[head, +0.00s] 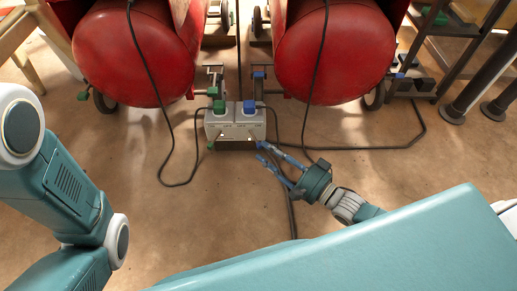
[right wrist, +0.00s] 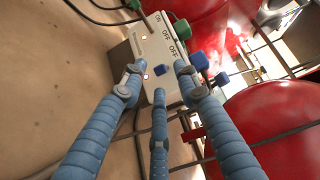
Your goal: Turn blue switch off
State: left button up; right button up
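My right gripper (head: 268,158) is open, just off the box's front right corner. Its fingers are spread around the small blue piece; contact cannot be told. My left gripper is out of view.
The red tanks (head: 136,52) and (head: 332,50) stand behind the box. Black cables (head: 168,130) hang to the floor and run on both sides of the box. A dark metal rack (head: 440,50) is at the right. The floor before the box is mostly clear.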

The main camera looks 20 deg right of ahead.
aim_at(261, 147)
jog(key=b+x, duration=0.1)
jog(key=x, duration=0.3)
jog(key=shift+b, duration=0.35)
jog(key=shift+a+r, duration=0.1)
grip_shut()
